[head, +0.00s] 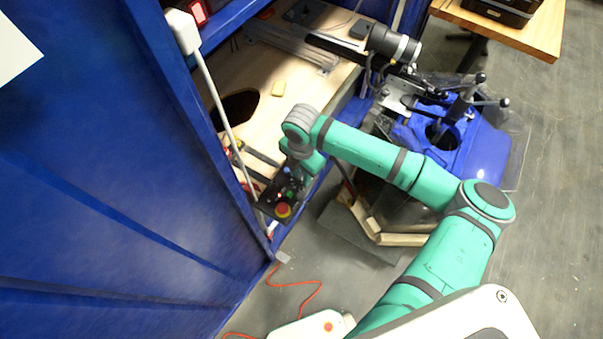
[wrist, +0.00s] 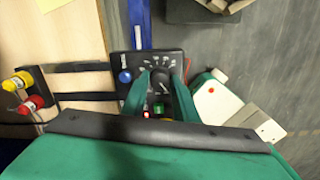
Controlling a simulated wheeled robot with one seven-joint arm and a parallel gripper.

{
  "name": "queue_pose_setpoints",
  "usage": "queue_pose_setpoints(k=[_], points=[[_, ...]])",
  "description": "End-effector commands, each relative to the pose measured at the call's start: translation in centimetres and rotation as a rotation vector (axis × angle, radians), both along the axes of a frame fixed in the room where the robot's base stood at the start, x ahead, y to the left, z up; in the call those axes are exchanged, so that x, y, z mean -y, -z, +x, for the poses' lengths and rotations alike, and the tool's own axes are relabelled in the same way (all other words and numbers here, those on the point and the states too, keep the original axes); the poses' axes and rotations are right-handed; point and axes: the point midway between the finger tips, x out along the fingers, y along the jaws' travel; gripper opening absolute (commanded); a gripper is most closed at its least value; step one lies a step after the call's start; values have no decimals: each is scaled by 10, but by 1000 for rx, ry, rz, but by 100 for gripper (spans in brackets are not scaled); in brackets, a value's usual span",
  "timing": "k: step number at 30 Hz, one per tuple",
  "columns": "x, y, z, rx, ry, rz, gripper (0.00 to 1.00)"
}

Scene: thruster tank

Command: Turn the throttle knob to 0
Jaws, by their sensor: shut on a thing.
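The throttle knob (wrist: 160,78) is a dark knob on a black control box (wrist: 122,62), with white scale marks fanned around its far side. My gripper (wrist: 162,75) is over the box, its two green fingers on either side of the knob and closed on it. The fingers cover the knob's sides, and I cannot read which number it points to. In the head view, the control box (head: 268,196) sits at the bench edge under my gripper (head: 291,166); the knob is hidden there.
A blue knob (wrist: 125,76) and a green button (wrist: 158,108) are close to the fingers. A red emergency stop (head: 283,210) is on the box's near end. Yellow (wrist: 13,84) and red (wrist: 32,103) fittings stand to the left. A blue wall panel (head: 110,170) fills the left.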

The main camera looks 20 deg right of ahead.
Motion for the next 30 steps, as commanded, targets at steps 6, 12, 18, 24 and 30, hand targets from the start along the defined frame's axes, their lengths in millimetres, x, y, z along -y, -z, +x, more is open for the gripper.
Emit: queue_pose_setpoints(k=[6, 12, 18, 24, 30], points=[[-2, 1, -1, -1, -119, 3, 4], [-2, 1, -1, -3, -178, 3, 4], [-2, 1, -1, -3, -200, 3, 4], [-2, 1, -1, -3, -201, 3, 4], [-2, 1, -1, -3, -200, 3, 41]])
